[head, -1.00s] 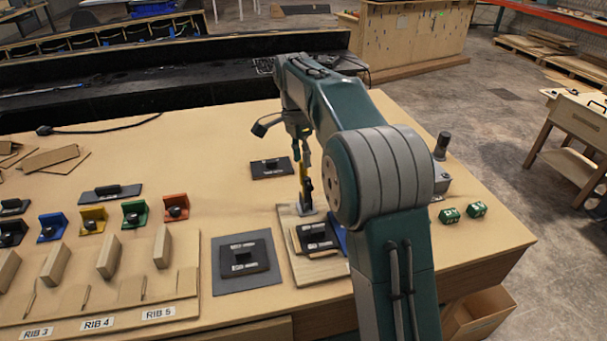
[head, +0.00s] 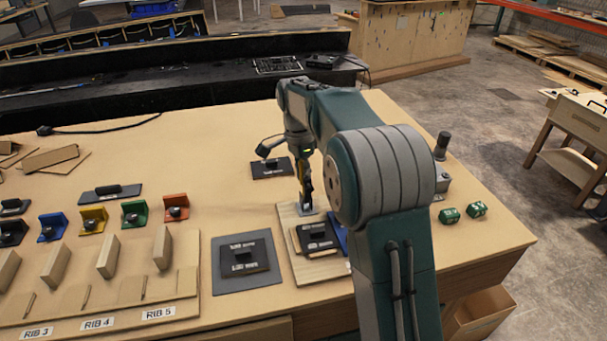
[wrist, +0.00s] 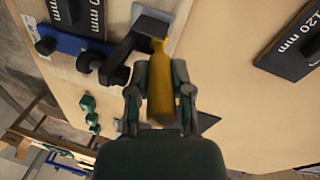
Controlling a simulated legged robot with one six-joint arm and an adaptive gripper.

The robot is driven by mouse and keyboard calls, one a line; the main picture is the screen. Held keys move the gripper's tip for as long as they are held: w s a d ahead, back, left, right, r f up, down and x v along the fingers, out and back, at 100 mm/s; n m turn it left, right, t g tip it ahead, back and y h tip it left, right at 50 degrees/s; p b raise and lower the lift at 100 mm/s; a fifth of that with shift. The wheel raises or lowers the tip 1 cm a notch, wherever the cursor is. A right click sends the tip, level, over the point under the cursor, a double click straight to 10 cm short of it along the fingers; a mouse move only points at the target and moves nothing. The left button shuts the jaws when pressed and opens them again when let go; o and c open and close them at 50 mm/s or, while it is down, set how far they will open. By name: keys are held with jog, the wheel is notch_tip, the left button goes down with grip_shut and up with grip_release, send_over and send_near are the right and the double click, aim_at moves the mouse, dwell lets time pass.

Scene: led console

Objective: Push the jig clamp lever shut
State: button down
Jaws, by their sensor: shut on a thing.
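The jig (head: 287,222) is a light wooden board at the front middle of the table in the head view. A black block (head: 318,238) lies on it, with a blue piece at its right side. The clamp lever's yellow handle (head: 305,172) stands up from the back of the jig, partly hidden by my arm. It also shows in the wrist view (wrist: 161,88), with the dark clamp arm (wrist: 130,50) beside it. My gripper (wrist: 161,92) is shut on the yellow handle, a finger on each side. Its fingertips are hard to make out in the head view.
A grey mat (head: 222,283) with a black block lies left of the jig. Another dark block (head: 272,168) lies behind. Two green blocks (head: 449,216) are at the right. A rib rack (head: 190,250) and coloured brackets fill the left.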

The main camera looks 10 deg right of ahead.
jog(key=shift+w+f+g, duration=0.3)
jog(key=shift+w+g, duration=0.45)
jog(key=shift+g, duration=0.45)
jog(key=shift+w+f+g, duration=0.3)
jog(key=shift+w+g, duration=0.1)
jog(key=shift+g, duration=0.6)
jog(key=c, duration=0.8)
grip_release()
jog(key=shift+r, duration=0.1)
